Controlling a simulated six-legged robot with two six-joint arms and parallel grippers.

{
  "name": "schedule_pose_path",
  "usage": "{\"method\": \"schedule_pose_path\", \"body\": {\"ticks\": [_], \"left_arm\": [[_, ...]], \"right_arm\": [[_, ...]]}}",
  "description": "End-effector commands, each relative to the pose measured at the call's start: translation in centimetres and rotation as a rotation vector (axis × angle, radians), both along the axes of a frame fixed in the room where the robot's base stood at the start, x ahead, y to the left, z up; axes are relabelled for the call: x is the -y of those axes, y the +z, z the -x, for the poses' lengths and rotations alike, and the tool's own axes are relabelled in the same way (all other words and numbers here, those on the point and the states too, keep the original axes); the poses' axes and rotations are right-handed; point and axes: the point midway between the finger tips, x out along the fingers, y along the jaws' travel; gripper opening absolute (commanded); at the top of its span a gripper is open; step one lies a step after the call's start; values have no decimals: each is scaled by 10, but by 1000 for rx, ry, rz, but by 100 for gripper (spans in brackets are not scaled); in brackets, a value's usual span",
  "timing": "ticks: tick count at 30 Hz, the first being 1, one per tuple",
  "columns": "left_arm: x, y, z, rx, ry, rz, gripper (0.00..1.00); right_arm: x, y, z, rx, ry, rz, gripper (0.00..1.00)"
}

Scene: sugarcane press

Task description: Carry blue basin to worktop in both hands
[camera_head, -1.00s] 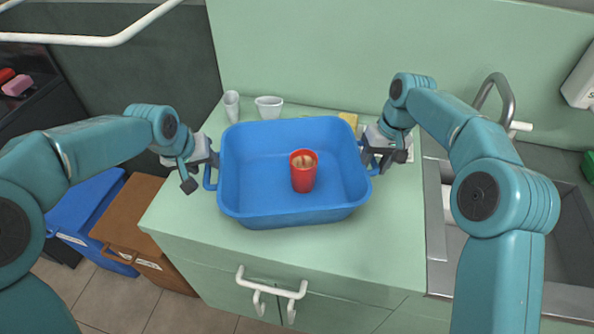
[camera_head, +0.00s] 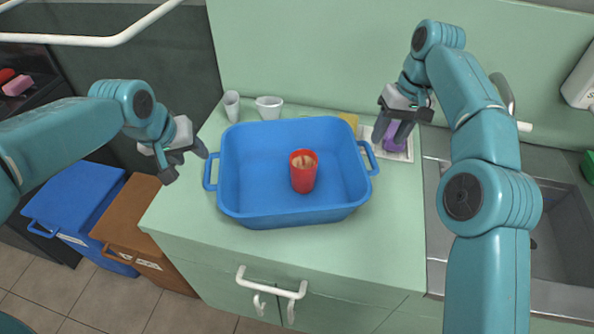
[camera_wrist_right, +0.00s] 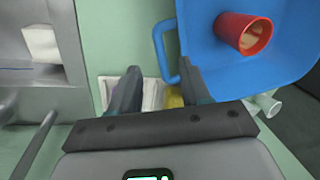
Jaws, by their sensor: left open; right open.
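The blue basin (camera_head: 255,205) sits upright on the green worktop (camera_head: 400,230), with a red cup (camera_head: 303,174) standing inside it. It has a loop handle on each side. My left gripper (camera_head: 188,162) is open and empty, apart from the left handle and just left of it. My right gripper (camera_head: 395,126) is open and empty, above and behind the right handle, clear of it. In the right wrist view the basin (camera_wrist_right: 210,50), its handle (camera_wrist_right: 165,50) and the red cup (camera_wrist_right: 243,33) show beyond the open fingers (camera_wrist_right: 160,88).
Two white cups (camera_head: 269,107) stand behind the basin. A yellow thing (camera_head: 349,119) and a purple thing (camera_head: 397,137) lie near the wall. A sink (camera_head: 560,225) is on the right. Blue (camera_head: 75,215) and brown (camera_head: 135,222) bins stand on the floor at left.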

Motion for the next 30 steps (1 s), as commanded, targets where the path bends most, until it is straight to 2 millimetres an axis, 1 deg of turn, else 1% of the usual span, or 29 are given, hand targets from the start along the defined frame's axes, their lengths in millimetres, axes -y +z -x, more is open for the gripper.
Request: {"method": "schedule_pose_path", "body": {"ticks": [3, 9, 21, 23, 30], "left_arm": [[0, 0, 0, 0, 0, 0, 47], [0, 0, 0, 0, 0, 0, 47], [0, 0, 0, 0, 0, 0, 47], [0, 2, 1, 0, 0, 0, 47], [-3, 20, 8, 1, 0, 0, 47]], "right_arm": [[1, 9, -1, 2, 0, 0, 47], [3, 18, 0, 1, 0, 0, 47], [3, 20, 1, -1, 0, 0, 47], [3, 22, 1, -1, 0, 0, 47], [4, 32, 1, 0, 0, 0, 47]]}}
